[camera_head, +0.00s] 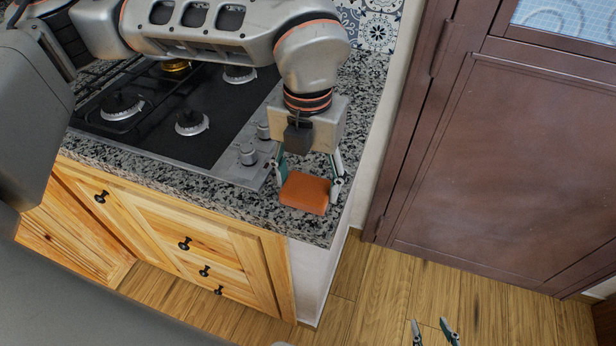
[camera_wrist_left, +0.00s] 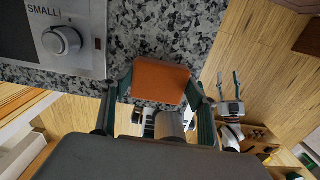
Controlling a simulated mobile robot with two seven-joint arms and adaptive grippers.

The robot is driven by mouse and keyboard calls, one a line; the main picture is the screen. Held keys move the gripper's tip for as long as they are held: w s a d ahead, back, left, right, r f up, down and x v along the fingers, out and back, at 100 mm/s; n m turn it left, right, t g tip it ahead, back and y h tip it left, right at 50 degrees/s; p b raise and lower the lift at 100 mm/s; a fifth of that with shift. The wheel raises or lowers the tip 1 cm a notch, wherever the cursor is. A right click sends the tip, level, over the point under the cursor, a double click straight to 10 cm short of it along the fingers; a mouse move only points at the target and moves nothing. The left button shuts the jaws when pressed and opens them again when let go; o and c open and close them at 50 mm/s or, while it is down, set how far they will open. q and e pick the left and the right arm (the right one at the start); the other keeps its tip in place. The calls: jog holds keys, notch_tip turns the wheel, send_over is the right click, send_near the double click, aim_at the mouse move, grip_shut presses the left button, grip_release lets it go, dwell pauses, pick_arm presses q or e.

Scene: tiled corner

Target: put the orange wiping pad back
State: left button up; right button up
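The orange wiping pad (camera_head: 305,193) is at the near right corner of the granite counter. My left gripper (camera_head: 309,182) points down with one finger on each side of it. In the left wrist view the pad (camera_wrist_left: 160,82) fills the space between the fingers of this gripper (camera_wrist_left: 160,90), and they appear to press on its sides. I cannot tell whether its underside touches the counter. My right gripper (camera_head: 435,332) is low over the wooden floor, with its fingers apart and empty; it also shows in the left wrist view (camera_wrist_left: 236,88).
A black gas hob (camera_head: 160,120) with several burners and knobs lies left of the pad on the granite counter (camera_head: 235,196). Wooden drawers (camera_head: 190,225) are below. A brown door (camera_head: 510,160) stands to the right, with open floor before it.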

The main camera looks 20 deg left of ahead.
aim_at(308, 185)
pick_arm(q)
jog(key=o, duration=0.3)
jog(key=shift+o, duration=0.2)
jog(key=shift+r, duration=0.1)
notch_tip(308, 185, up, 12)
jog(key=shift+p, duration=0.4)
jog(key=shift+r, duration=0.1)
